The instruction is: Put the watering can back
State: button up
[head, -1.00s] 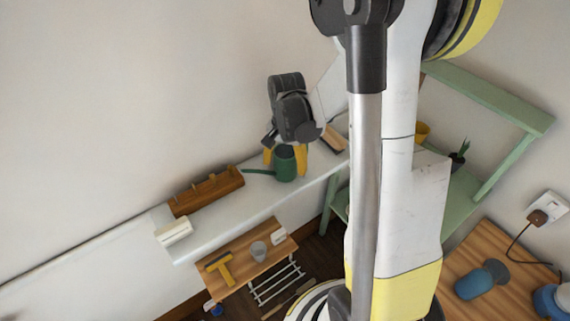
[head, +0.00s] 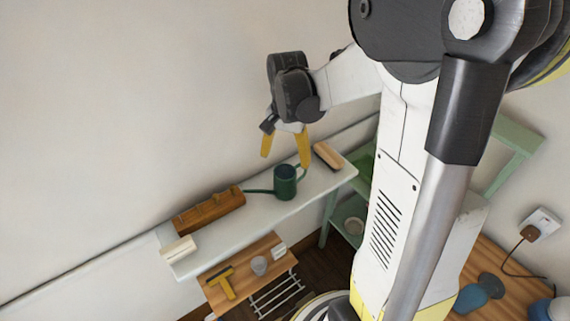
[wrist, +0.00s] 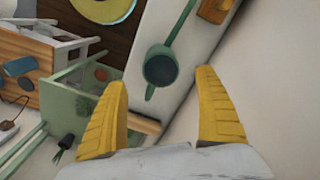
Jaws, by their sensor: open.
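The dark green watering can (head: 285,183) stands upright on the white wall shelf (head: 222,232), its long spout pointing left toward the brown wooden rack. My gripper (head: 284,158) is open and empty, with its yellow fingers above and behind the can, apart from it. In the wrist view the can (wrist: 160,68) shows from above, beyond the gap between the fingertips of my gripper (wrist: 161,78). Nothing lies between the fingers.
On the shelf are a brown wooden rack (head: 208,210), a white block (head: 179,249) and a wooden brush-like piece (head: 327,156). A green stand (head: 345,213) is at right.

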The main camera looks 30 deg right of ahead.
jog(key=shift+a+r, duration=0.1)
jog(key=shift+r, duration=0.4)
jog(key=s+a+r+n+t, duration=0.7)
jog(key=s+a+r+n, duration=0.2)
jog(key=a, duration=0.4)
jog(key=shift+s+n, duration=0.8)
jog(key=shift+n, duration=0.1)
jog(key=shift+a, duration=0.1)
